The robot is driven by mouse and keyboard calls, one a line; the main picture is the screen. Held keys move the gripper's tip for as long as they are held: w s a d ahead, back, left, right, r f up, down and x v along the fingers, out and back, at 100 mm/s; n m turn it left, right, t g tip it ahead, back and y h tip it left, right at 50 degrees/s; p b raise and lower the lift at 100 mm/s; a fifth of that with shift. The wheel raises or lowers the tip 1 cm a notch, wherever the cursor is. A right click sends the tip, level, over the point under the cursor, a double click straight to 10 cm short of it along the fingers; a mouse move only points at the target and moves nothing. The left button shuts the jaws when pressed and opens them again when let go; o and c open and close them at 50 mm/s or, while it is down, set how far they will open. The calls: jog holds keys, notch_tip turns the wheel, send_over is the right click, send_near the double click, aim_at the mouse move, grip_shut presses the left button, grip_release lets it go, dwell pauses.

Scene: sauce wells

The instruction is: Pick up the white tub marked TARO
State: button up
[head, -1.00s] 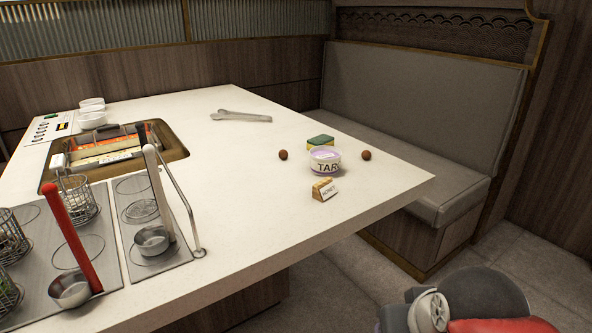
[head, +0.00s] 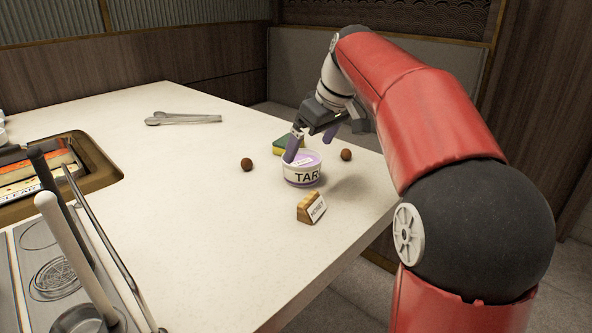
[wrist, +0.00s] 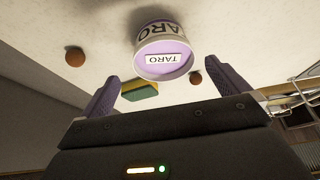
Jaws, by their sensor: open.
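The white tub marked TARO (head: 302,176) stands upright on the table, with a purple top and a label on it. It also shows in the wrist view (wrist: 163,60), just beyond the space between my fingers. My gripper (head: 312,148) is open and empty, at and just above the tub's far side in the head view. In the wrist view its two purple fingers (wrist: 168,92) are spread apart, with the tub ahead of them. I cannot tell whether a finger touches the tub.
A green and yellow sponge (head: 287,145) lies behind the tub. Brown balls sit to its left (head: 246,164) and right (head: 346,155). A wooden block with a HONEY card (head: 311,208) stands in front. Tongs (head: 183,118) lie further back.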

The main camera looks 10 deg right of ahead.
aim_at(302, 162)
jog(key=x, duration=0.6)
jog(key=shift+s+a+f+b, duration=0.1)
jog(key=shift+s+a+b, duration=0.05)
jog(key=shift+a+b, duration=0.15)
jog(key=shift+c, duration=0.4)
jog(key=shift+d, duration=0.1)
jog(key=c, duration=1)
